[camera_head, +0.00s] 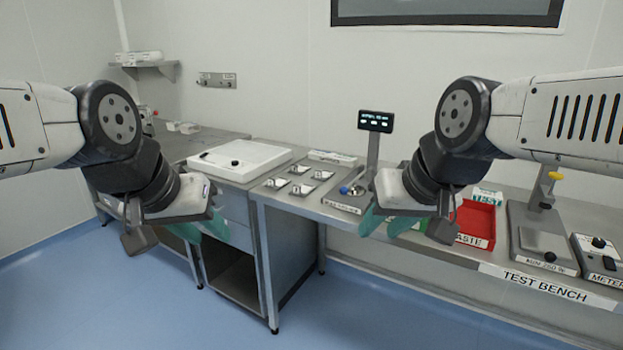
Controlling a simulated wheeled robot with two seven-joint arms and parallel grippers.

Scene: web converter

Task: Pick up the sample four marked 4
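Several small pale sample pieces with dark marks lie in two rows on the steel bench: one at back left (298,170), one at back right (322,175), one at front left (277,183) and one at front right (302,189). Their marks are too small for me to read, so I cannot tell which is the 4. My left gripper (201,230) hangs in front of the bench, left of the samples, its teal fingers apart and empty. My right gripper (388,224) hangs right of the samples by the bench's front edge, its teal fingers apart and empty.
A white tray (240,156) lies left of the samples. A post with a small display (375,121) stands to their right. A red waste bin (474,222), a stand device (542,240) and a meter (598,258) sit further right on the test bench.

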